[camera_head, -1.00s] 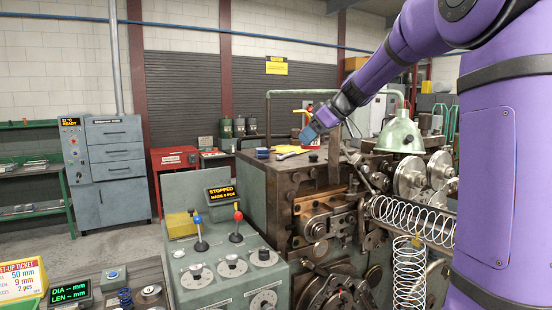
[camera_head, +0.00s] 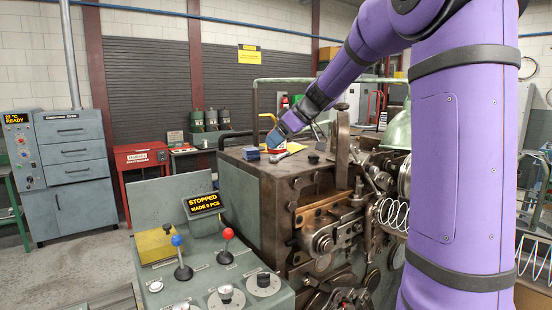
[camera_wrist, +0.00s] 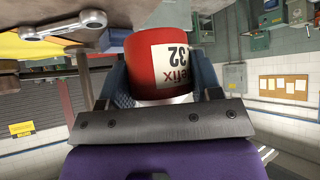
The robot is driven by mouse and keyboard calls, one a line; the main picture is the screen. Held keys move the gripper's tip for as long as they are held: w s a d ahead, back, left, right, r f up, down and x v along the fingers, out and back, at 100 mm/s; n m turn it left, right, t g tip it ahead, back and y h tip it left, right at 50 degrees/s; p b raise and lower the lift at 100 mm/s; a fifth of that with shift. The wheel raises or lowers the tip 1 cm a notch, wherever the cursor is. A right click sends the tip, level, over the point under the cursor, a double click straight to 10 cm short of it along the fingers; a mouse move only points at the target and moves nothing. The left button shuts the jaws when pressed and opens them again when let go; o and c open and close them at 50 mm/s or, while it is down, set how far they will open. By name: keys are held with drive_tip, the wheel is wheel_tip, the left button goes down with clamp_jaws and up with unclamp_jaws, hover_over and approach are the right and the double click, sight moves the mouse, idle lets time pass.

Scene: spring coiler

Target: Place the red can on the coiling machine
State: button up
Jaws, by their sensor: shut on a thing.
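The coiling machine (camera_head: 247,190) is a large dark grey-green block with a brown worn top and rollers on its front. My gripper (camera_head: 278,137) is low over the back of its top in the head view. In the wrist view my gripper (camera_wrist: 161,80) has its blue fingers on either side of the red can (camera_wrist: 150,58), shut on it. In the head view the can is mostly hidden by my gripper. I cannot tell whether the can touches the machine's top.
A wrench (camera_head: 287,155), a yellow cloth (camera_head: 267,148) and a blue block (camera_head: 251,153) lie on the top close to my gripper. An upright metal post (camera_head: 340,150) stands to its right. A control panel with levers (camera_head: 222,257) is in front.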

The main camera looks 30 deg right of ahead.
sight(278, 170)
drive_tip(key=shift+f, duration=2.7)
drive_tip(key=o, duration=1)
drive_tip(key=shift+o, duration=0.2)
